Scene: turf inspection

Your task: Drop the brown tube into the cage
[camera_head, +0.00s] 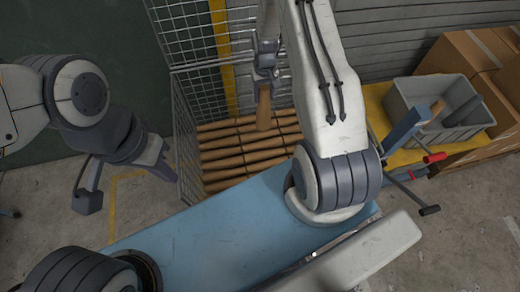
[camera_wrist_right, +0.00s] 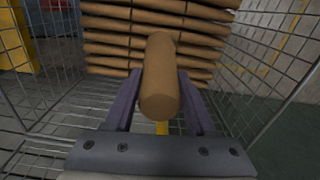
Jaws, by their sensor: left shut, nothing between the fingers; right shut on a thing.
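My right gripper (camera_head: 266,80) is shut on a brown tube (camera_head: 264,108), which hangs roughly upright. In the right wrist view the brown tube (camera_wrist_right: 160,85) sits between the two fingers of my right gripper (camera_wrist_right: 160,95). The wire cage (camera_head: 187,135) stands behind the blue surface, and its mesh walls show on both sides in the right wrist view (camera_wrist_right: 285,65). In the head view the held tube appears over the cage's opening, in front of stacked brown tubes (camera_head: 240,160). My left gripper (camera_head: 88,195) is at the left, away from the cage, and looks shut and empty.
A grey bin (camera_head: 440,135) holding a brown tube and a dark grey piece stands on a yellow surface (camera_head: 375,105) at the right. Cardboard boxes (camera_head: 465,55) are behind it. A yellow post (camera_head: 222,50) rises behind the cage.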

